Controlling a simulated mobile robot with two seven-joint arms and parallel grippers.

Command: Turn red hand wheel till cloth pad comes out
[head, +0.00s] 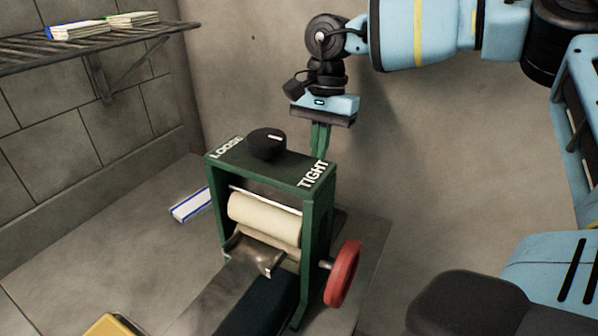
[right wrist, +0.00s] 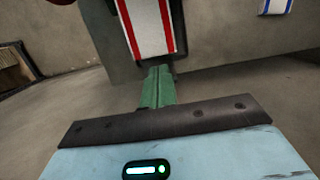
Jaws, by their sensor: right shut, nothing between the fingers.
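The green wringer (head: 315,215) stands in the middle of the head view, with cream rollers (head: 264,218) and a black knob (head: 267,144) between the words LOOSE and TIGHT. The red hand wheel (head: 343,273) is on its right side, on a short shaft. A white cloth pad with red stripes (right wrist: 147,25) shows in the right wrist view, just beyond my fingers; the wringer hides it in the head view. My right gripper (head: 319,153) is shut and empty, pointing down behind the wringer's TIGHT end. It also shows in the right wrist view (right wrist: 158,72). My left gripper is out of view.
A blue-edged white pad (head: 190,205) lies left of the wringer. A wire shelf (head: 100,45) holds folded cloths at upper left. A yellow object (head: 113,326) is partly visible at bottom left. Bare wall stands behind the wringer.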

